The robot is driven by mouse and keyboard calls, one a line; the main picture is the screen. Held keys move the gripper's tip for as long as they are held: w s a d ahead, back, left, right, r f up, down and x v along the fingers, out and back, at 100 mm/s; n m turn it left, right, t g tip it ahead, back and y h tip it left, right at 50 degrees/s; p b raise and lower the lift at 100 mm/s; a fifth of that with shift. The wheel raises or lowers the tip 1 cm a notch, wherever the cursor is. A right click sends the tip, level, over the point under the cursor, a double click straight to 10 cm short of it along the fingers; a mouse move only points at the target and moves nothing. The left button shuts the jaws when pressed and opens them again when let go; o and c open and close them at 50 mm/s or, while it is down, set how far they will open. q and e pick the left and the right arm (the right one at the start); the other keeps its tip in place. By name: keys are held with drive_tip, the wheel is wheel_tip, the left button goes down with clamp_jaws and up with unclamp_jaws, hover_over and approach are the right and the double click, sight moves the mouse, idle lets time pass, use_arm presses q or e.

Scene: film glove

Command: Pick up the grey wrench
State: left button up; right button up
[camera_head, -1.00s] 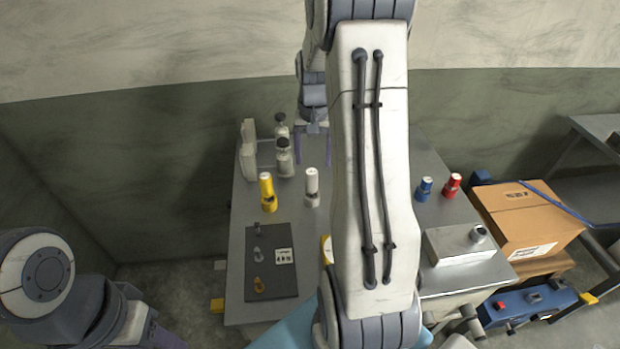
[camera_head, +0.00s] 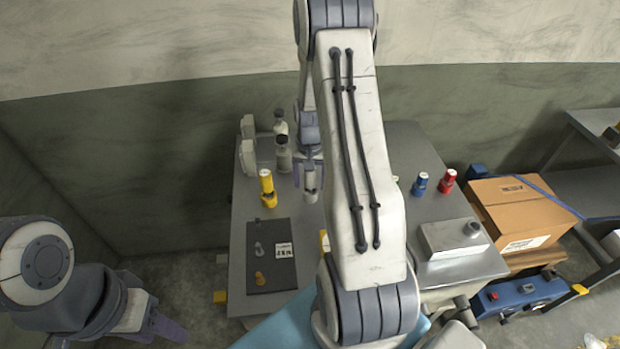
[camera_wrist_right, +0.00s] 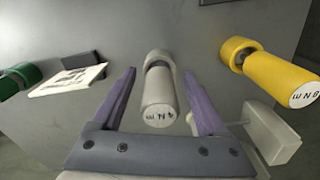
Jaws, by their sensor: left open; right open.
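The grey wrench (camera_head: 310,186) is a pale upright cylinder with a dark collar, standing on the table. It also shows in the right wrist view (camera_wrist_right: 159,96), with "N m" lettering on its end. My right gripper (camera_head: 309,172) is open at the wrench, one purple finger on each side. In the right wrist view the wrench lies between the fingers of my right gripper (camera_wrist_right: 160,80), with visible gaps on both sides. My left gripper (camera_head: 150,325) is low at the left, open and away from the table.
A yellow wrench (camera_head: 267,188) stands just left of the grey one. Grey bottles (camera_head: 283,155) stand behind it. Blue (camera_head: 420,184) and red (camera_head: 447,181) wrenches are to the right. A dark mat (camera_head: 285,230) with small parts lies in front. My right arm hides the table's middle.

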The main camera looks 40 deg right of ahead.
clamp_jaws()
drive_tip(key=shift+r, duration=0.5)
drive_tip(key=r, duration=0.1)
drive_tip(key=r+b, duration=0.1)
drive_tip(key=r, duration=0.1)
drive_tip(key=shift+s+d+r+b, duration=0.25)
drive_tip(key=shift+d+b, duration=0.1)
drive_tip(key=shift+b, duration=0.05)
drive_tip(key=s+d+r+b, duration=0.2)
drive_tip(key=s+d+r, duration=0.4)
drive_tip(key=s+d, duration=0.1)
drive_tip(key=shift+s+r, duration=0.3)
drive_tip(key=shift+s, duration=0.25)
drive_tip(key=shift+d, duration=0.1)
